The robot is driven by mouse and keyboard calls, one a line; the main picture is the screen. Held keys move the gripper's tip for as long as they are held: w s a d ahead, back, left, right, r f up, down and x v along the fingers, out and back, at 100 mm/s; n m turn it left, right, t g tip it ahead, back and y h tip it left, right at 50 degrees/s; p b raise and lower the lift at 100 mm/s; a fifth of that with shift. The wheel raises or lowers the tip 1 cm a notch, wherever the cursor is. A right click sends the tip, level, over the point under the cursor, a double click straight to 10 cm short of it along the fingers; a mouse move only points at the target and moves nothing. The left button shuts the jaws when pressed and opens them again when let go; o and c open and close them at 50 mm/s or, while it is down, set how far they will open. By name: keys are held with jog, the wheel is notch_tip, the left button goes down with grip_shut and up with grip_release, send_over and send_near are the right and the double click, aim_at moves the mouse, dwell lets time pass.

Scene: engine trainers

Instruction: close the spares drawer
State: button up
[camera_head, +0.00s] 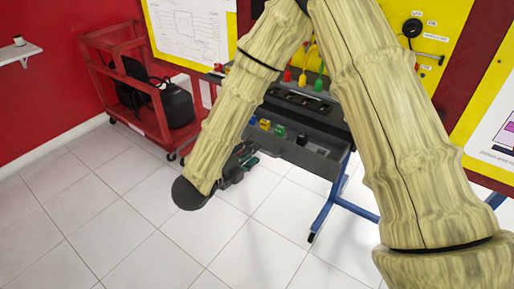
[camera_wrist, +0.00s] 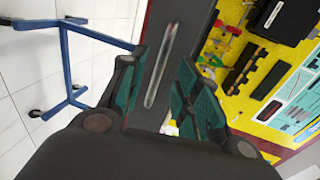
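The spares drawer (camera_head: 293,149) is grey and stands pulled out below the yellow trainer panel, with small blue, yellow and green parts in it. My gripper (camera_head: 245,159) is at the drawer's left front, low over the floor; my arm hides part of that area. In the wrist view my gripper (camera_wrist: 163,75) has its teal fingers apart, with a dark grey face between and beyond them. A long silver handle (camera_wrist: 160,65) on that face shows between the fingers. I cannot tell whether the fingers touch anything.
A red trolley (camera_head: 127,83) with black items stands at the back left. The blue stand (camera_head: 333,200) has a leg and castor right of the drawer. The yellow panel (camera_head: 443,75) carries coloured plugs and dark modules. The tiled floor (camera_head: 110,220) in front is clear.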

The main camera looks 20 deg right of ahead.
aim_at(275, 136)
jog(key=shift+x, duration=2.15)
grip_shut()
